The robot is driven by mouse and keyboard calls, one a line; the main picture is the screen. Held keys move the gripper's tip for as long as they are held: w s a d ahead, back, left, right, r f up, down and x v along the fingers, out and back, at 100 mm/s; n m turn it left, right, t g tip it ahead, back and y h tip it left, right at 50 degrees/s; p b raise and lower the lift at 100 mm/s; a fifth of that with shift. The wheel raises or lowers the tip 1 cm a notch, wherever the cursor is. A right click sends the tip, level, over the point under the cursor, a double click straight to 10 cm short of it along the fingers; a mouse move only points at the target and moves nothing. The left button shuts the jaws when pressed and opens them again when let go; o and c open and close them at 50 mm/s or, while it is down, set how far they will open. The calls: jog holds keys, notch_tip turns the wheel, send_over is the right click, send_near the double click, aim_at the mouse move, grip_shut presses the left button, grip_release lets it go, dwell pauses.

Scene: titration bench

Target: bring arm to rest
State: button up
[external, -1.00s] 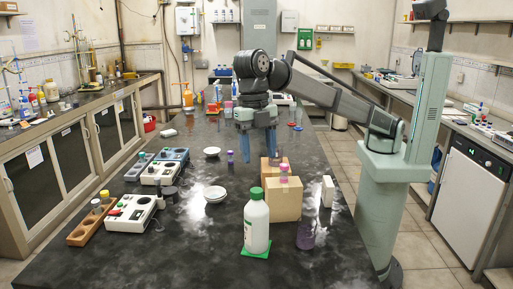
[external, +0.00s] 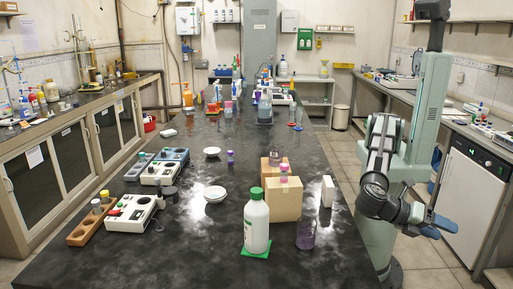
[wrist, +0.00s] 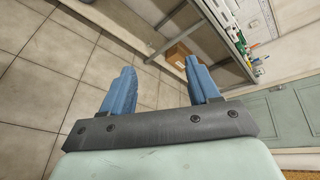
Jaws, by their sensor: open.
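My gripper (external: 440,228) is folded in beside my column, off the right side of the black bench and above the floor. In the wrist view my gripper (wrist: 160,88) shows two blue fingers spread wide apart with nothing between them. Tiled floor and the side of a counter lie beyond the fingers. The arm is clear of the bench top and holds nothing.
The black bench (external: 190,255) carries a green-capped white bottle (external: 257,225), cardboard boxes (external: 284,198), a purple cylinder (external: 306,233), white dishes (external: 215,194) and stirrer units (external: 131,213). A white cabinet (external: 468,205) stands close to the right of my gripper.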

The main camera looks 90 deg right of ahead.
jog(key=s+d+f+m+g, duration=0.35)
jog(key=s+d+m, duration=0.2)
jog(key=s, duration=0.45)
jog(key=s+d+f+m+g, duration=0.1)
jog(key=d+f+m+g, duration=0.1)
jog(key=d+f+m, duration=0.25)
jog(key=w+d+f+m+t+y, duration=0.1)
jog(key=w+d+f+t, duration=0.2)
jog(key=w+d+f, duration=0.6)
jog(key=w+d+f+m+t+y, duration=0.1)
jog(key=w+d+f+t, duration=0.3)
jog(key=d+f, duration=0.75)
jog(key=w+d+f+m+t+y, duration=0.1)
jog(key=w+d+f+t+y, duration=0.1)
jog(key=w+d+f, duration=0.9)
jog(key=d+f+n+t+h, duration=0.1)
jog(key=d+f+h, duration=0.1)
jog(key=d+f, duration=0.5)
jog(key=d+f+t+h, duration=0.1)
jog(key=d+f+t, duration=0.15)
jog(key=d, duration=0.75)
jog(key=s+d+f+n+h, duration=0.1)
jog(key=s+d, duration=0.3)
jog(key=d, duration=0.6)
jog(key=s+d+f+n+h, duration=0.2)
jog(key=s+d+f, duration=0.1)
jog(key=d, duration=0.8)
jog(key=shift+s+f+h, duration=0.4)
